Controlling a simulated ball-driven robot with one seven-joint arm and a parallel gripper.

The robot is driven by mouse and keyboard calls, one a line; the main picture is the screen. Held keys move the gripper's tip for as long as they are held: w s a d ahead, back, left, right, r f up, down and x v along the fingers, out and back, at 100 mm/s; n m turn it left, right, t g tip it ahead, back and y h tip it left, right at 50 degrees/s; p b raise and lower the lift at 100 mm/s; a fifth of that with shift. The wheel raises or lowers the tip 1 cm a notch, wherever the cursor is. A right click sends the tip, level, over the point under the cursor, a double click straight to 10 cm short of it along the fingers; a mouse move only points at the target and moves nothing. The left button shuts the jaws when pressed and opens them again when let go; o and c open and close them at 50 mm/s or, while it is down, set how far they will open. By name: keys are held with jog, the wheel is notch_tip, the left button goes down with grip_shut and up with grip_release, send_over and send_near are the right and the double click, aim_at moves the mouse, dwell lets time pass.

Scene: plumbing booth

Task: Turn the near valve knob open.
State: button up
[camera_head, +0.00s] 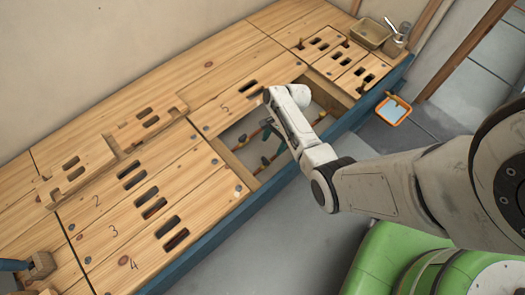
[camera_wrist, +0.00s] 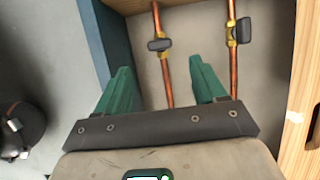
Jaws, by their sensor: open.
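Two copper pipes with brass valves run inside an open bay in the wooden deck. The near valve's dark knob (camera_head: 265,160) is on the pipe closer to the blue front edge. In the wrist view this knob (camera_wrist: 159,45) lies crosswise to its pipe. The other valve's dark knob (camera_wrist: 243,30) is on the right pipe, beside brass fittings. My gripper (camera_wrist: 160,70) is open and empty, with green fingers spread to either side of the near pipe. In the wrist view the knob appears beyond the fingertips, between their lines; I see no contact. In the head view my arm hides part of the bay.
The wooden deck (camera_head: 185,170) has slotted, numbered boards around the bay. A blue edge beam (camera_head: 205,238) runs along the front. A basin (camera_head: 371,34) stands at the far end. An orange-rimmed tray (camera_head: 393,109) is beyond the edge. Grey floor lies in front.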

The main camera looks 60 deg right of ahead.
aim_at(266, 160)
jog(key=b+x, duration=0.4)
jog(key=x, duration=0.5)
jog(key=c, duration=1.1)
